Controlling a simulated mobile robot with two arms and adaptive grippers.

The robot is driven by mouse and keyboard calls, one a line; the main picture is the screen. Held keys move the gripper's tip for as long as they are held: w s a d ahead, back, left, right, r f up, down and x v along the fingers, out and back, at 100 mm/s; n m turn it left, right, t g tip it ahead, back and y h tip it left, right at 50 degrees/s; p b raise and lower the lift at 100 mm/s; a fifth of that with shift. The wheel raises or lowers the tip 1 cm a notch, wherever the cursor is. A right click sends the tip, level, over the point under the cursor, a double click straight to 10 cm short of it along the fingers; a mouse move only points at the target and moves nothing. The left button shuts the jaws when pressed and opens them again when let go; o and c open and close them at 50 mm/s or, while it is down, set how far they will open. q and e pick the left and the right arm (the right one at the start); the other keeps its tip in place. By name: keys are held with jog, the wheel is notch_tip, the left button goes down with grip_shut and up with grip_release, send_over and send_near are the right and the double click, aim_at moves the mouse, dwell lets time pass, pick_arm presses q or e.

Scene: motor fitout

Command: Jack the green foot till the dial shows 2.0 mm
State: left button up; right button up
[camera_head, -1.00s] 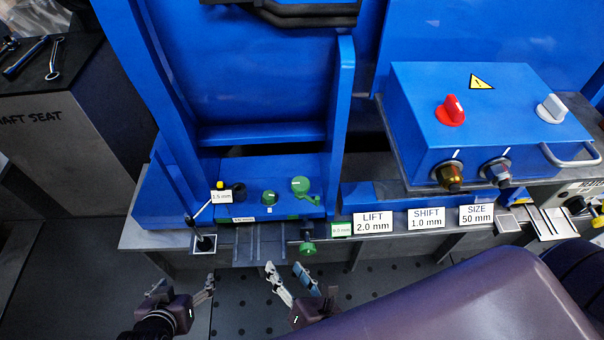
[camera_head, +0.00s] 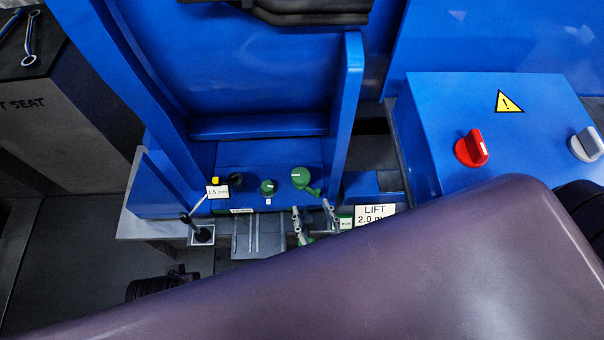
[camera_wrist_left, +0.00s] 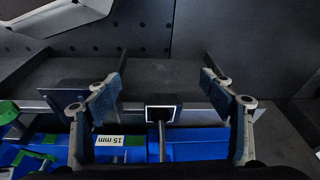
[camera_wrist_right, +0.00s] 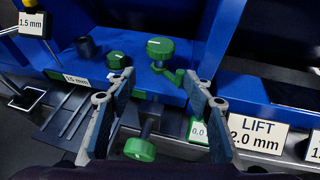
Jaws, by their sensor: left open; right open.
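The green foot's parts sit on the blue base: a green round knob with a lever (camera_head: 301,178) and a smaller green cap (camera_head: 267,187). A lower green knob (camera_wrist_right: 139,149) on a rod sticks out in front. The green-edged readout (camera_wrist_right: 198,131) shows about 0.0, partly covered by a finger. The LIFT 2.0 mm plate (camera_wrist_right: 257,130) is right of it. My right gripper (camera_head: 312,210) is open and empty, its fingers either side of the lower knob in the right wrist view. My left gripper (camera_wrist_left: 165,95) is open and empty, near the black lever's socket (camera_wrist_left: 162,114).
A dark lever (camera_head: 196,208) stands in a white-edged socket at the base's left, near a 1.5 mm tag (camera_head: 217,191). A blue control box (camera_head: 440,140) with red and white knobs is at right. A grey slotted plate (camera_head: 258,238) juts out in front. My arm hides the lower right.

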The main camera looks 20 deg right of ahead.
aim_at(300, 175)
jog(key=w, duration=0.7)
jog(key=shift+w+d, duration=0.3)
jog(key=shift+w, duration=0.05)
jog(key=shift+x, duration=1.2)
jog(key=shift+w+f+b, duration=0.2)
jog(key=shift+w+b, duration=0.1)
jog(key=shift+w, duration=0.15)
pick_arm(q)
notch_tip(300, 175, up, 2)
jog(key=shift+w, duration=0.15)
pick_arm(e)
jog(key=c, duration=0.9)
jog(key=shift+m, duration=0.3)
